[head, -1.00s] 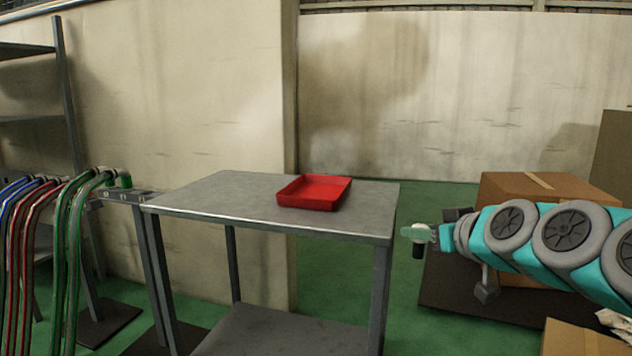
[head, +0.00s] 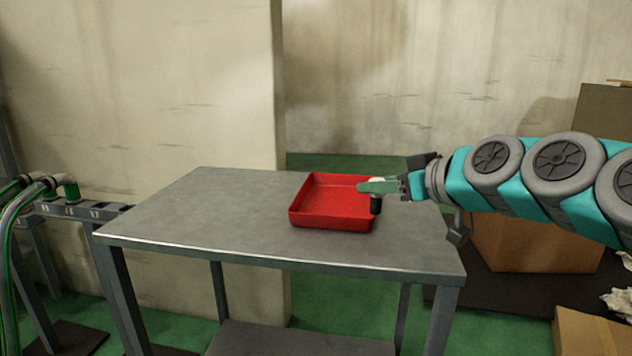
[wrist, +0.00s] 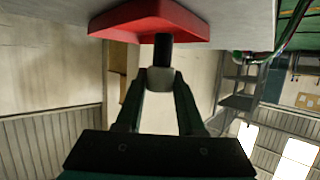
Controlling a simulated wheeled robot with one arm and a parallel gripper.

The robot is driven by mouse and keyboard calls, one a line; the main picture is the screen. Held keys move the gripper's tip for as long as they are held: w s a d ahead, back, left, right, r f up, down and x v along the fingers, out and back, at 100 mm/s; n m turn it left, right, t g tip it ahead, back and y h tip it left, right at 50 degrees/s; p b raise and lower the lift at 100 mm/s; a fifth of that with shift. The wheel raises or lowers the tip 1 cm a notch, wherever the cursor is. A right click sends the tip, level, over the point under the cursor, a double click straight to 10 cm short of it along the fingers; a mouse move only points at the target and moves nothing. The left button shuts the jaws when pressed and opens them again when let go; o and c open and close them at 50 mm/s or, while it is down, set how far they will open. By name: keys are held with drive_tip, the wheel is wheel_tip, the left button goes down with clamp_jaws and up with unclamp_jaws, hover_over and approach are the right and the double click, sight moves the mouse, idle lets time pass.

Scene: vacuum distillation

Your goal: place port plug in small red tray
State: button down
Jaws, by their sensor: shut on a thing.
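The small red tray (head: 315,212) sits on the grey metal table, right of its middle. It also shows at the top of the wrist view (wrist: 180,22). My gripper (head: 377,185) is at the tray's right side in the head view, seemingly above its rim. It is shut on the port plug (head: 376,205), which has a pale top and a dark lower end pointing down. In the wrist view the plug (wrist: 160,78) sits between the two fingertips, its dark end overlapping the tray. I cannot tell its exact height above the tray.
The grey table (head: 200,215) is otherwise bare, with free room left of the tray. Green hoses on a rack (head: 50,195) stand at the left. Cardboard boxes (head: 530,245) stand on the floor at the right, behind my arm.

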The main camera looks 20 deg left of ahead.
drive_tip(key=w+a, duration=0.3)
drive_tip(key=w+a+f+p, duration=0.1)
drive_tip(key=w+a, duration=0.7)
drive_tip(key=shift+w+a+f+p, duration=0.2)
drive_tip(key=shift+p, duration=0.2)
drive_tip(key=shift+w+a+f, duration=0.1)
drive_tip(key=shift+a+f, duration=0.05)
drive_tip(key=shift+f, duration=1.6)
drive_tip(key=shift+f, duration=0.2)
drive_tip(key=c, duration=0.5)
unclamp_jaws()
drive_tip(key=shift+r, duration=0.1)
